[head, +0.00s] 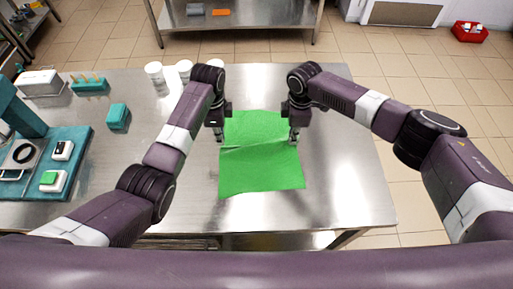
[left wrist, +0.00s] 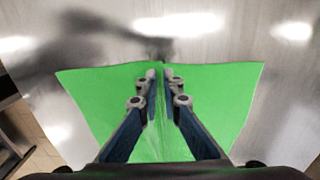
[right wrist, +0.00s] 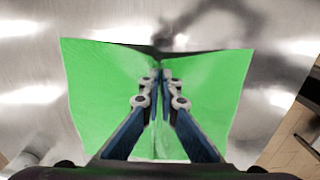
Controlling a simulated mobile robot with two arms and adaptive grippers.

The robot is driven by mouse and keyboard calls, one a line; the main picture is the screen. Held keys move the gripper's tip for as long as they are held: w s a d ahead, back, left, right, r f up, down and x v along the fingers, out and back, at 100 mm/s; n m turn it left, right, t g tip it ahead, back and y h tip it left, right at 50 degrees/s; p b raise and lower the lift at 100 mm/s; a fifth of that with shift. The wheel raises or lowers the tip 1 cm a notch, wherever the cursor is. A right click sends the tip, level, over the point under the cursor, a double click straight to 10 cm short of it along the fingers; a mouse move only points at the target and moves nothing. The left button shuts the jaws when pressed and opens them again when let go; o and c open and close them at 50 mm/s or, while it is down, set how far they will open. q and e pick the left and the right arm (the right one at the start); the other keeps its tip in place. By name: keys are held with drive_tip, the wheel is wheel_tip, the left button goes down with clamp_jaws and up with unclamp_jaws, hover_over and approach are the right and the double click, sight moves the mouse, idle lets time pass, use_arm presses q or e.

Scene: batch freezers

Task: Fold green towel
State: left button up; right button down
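The green towel (head: 262,172) lies spread on the metal table, with a crease running across its middle between my two grippers. My left gripper (head: 220,138) is at the towel's left edge, its fingers nearly together on a pinched ridge of cloth in the left wrist view (left wrist: 160,76). My right gripper (head: 294,140) is at the right edge, its fingers close together on a similar ridge in the right wrist view (right wrist: 161,76). The towel also fills much of the left wrist view (left wrist: 100,98) and right wrist view (right wrist: 100,85). The cloth right between the fingertips is mostly hidden.
The metal table (head: 345,190) is clear right of the towel. White tubs (head: 155,74) stand at the back left. A teal box (head: 118,116), a teal rack (head: 90,84) and a teal device (head: 48,165) stand further left.

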use_arm(q)
drive_tip(key=o, duration=0.9)
use_arm(e)
drive_tip(key=c, duration=2.1)
unclamp_jaws()
drive_tip(key=shift+o, duration=0.3)
drive_tip(key=o, duration=0.5)
drive_tip(key=shift+o, duration=0.8)
drive_tip(key=o, duration=0.6)
drive_tip(key=shift+c, duration=0.2)
use_arm(q)
drive_tip(key=shift+r, duration=0.1)
use_arm(e)
drive_tip(key=shift+r, duration=0.1)
